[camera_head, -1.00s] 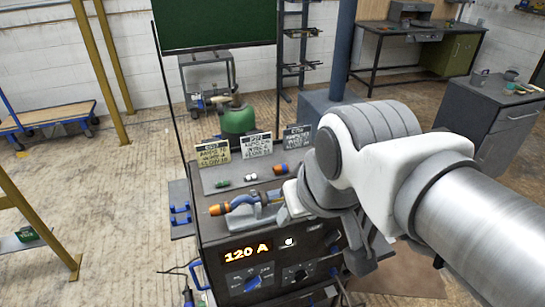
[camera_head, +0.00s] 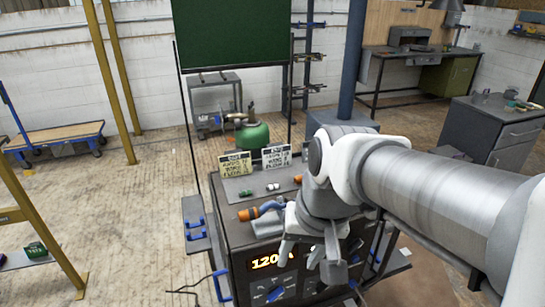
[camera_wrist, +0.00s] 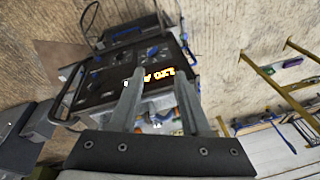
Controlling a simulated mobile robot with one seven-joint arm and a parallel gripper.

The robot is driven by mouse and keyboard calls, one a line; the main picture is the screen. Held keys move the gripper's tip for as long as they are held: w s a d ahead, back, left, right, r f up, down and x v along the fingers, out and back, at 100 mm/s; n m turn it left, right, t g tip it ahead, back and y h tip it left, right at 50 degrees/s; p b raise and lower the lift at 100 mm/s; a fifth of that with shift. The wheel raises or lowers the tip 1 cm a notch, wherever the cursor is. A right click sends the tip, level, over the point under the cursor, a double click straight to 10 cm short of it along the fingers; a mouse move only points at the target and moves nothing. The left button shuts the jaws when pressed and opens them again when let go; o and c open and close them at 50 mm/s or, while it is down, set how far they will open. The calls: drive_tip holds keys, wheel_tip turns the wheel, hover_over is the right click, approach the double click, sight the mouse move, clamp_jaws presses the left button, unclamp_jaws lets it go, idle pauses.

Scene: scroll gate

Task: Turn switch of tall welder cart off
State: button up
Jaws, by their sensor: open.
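The tall welder cart (camera_head: 240,262) is a dark box with a lit "120 A" display (camera_head: 268,262) on its front panel and a blue knob (camera_head: 275,294) below. The display also shows in the wrist view (camera_wrist: 158,75). My gripper (camera_head: 302,258) is open and empty in front of the panel's upper part, right of the display. It hides the panel part where a small white-marked control sat earlier; I cannot tell if that is the switch. In the wrist view my gripper's two fingers (camera_wrist: 158,88) stand apart, pointing toward the panel.
On the cart top are an orange-and-blue torch (camera_head: 258,210), small parts and sign cards (camera_head: 236,164). A blue handle sticks out at the cart's lower left, with a cable beside it. A grey cabinet (camera_head: 490,130) stands right.

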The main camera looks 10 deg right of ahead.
wheel_tip(320, 180, down, 9)
drive_tip(key=w+m+g+y+b, duration=0.1)
drive_tip(key=m+g+y+b, duration=0.1)
drive_tip(key=m+g+b, duration=0.15)
drive_tip(key=n+t+h+b, duration=0.2)
drive_tip(key=n+t+b, duration=0.8)
drive_tip(key=n+t, duration=1.75)
approach(357, 249)
drive_tip(key=w+r+n+g, duration=0.2)
drive_tip(key=g, duration=0.1)
drive_tip(key=w+r+n+g+b, duration=0.1)
drive_tip(key=w+r+n+g, duration=0.1)
drive_tip(key=n, duration=0.1)
drive_tip(key=w+r+n+g+b, duration=0.1)
drive_tip(key=w+r+n+g, duration=0.1)
drive_tip(key=n+g, duration=0.1)
drive_tip(key=shift+w+a+r+g+y, duration=0.1)
drive_tip(key=shift+w+r+g+y, duration=0.05)
drive_tip(key=shift+r+g+y, duration=0.2)
drive_tip(key=shift+c, duration=0.2)
clamp_jaws()
